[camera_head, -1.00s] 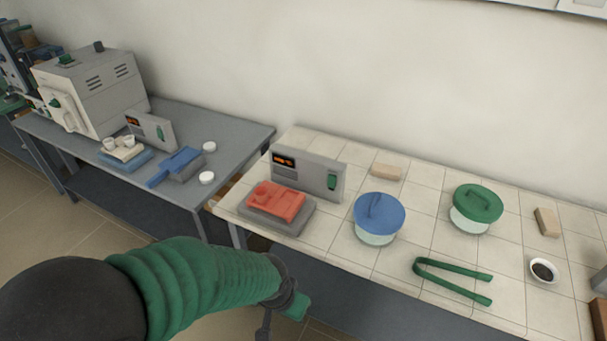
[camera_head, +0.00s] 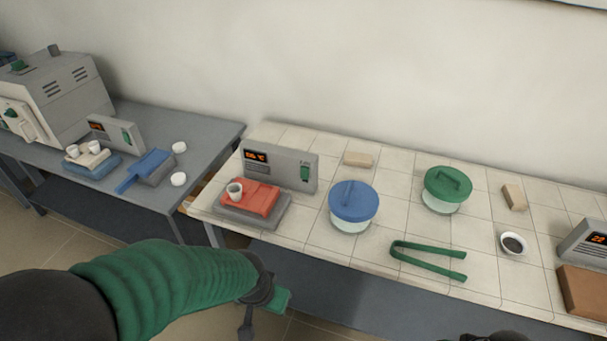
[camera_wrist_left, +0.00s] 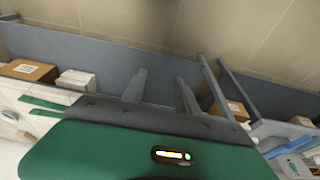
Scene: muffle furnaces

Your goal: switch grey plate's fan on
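A grey plate (camera_head: 278,217) sits on the tiled table, with a red slab (camera_head: 262,201) and a small pale cup (camera_head: 235,190) on it. Behind it stands a grey control panel (camera_head: 283,158) with a lit orange display (camera_head: 256,156) and a green switch (camera_head: 305,173) at its right end. The switch's position is too small to tell. My left gripper (camera_wrist_left: 160,75) has its fingers apart with nothing between them. In the head view, my left gripper hangs in front of and below the table's front edge, apart from the panel.
A blue-lidded dish (camera_head: 353,203), green-lidded dish (camera_head: 447,187) and green tongs (camera_head: 428,258) lie right of the plate. A brown plate (camera_head: 585,291) is at far right. The left table (camera_head: 215,140) holds a blue plate (camera_head: 92,166), its panel and a furnace (camera_head: 60,95).

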